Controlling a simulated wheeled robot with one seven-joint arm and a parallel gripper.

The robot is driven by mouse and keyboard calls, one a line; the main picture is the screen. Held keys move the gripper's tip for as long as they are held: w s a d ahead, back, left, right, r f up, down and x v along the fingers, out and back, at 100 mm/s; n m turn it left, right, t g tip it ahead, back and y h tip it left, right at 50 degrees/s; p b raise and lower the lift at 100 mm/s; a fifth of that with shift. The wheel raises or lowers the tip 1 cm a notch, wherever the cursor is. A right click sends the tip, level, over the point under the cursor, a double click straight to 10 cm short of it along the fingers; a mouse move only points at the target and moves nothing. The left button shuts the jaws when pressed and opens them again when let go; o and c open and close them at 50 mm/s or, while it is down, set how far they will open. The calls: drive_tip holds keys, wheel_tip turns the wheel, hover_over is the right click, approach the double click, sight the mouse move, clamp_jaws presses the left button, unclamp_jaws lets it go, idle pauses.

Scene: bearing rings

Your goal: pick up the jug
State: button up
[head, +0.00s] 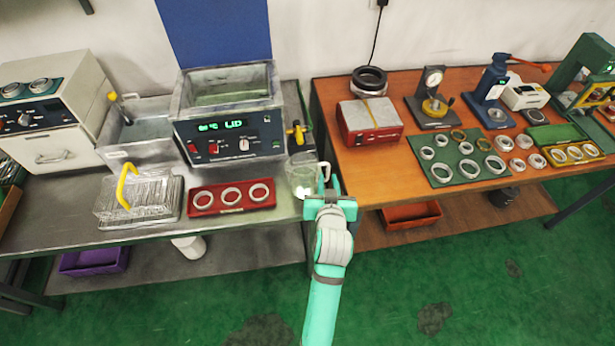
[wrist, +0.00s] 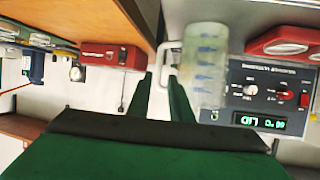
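The clear jug (head: 301,176) stands at the right end of the grey metal bench, its handle (head: 324,170) on the right side. It also shows in the wrist view (wrist: 206,62), which is upside down, with blue markings on its wall. My gripper (head: 328,188) is at the jug's handle side. In the wrist view the two dark green fingers (wrist: 161,78) are apart, with the pale handle (wrist: 161,60) showing in line with the gap between them. I cannot tell whether the handle lies between the fingers or just beyond them. The jug appears upright.
A heated bath (head: 228,110) with a lit display stands behind the jug. A red tray of rings (head: 197,211) and a wire basket (head: 105,207) lie to its left. The orange bench (head: 352,182) with a red box (head: 372,135) is on the right.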

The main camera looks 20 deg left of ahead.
sight(328, 172)
drive_tip(key=shift+x, duration=3.35)
drive_tip(key=shift+f, duration=0.1)
drive_tip(key=shift+d, duration=0.1)
clamp_jaws()
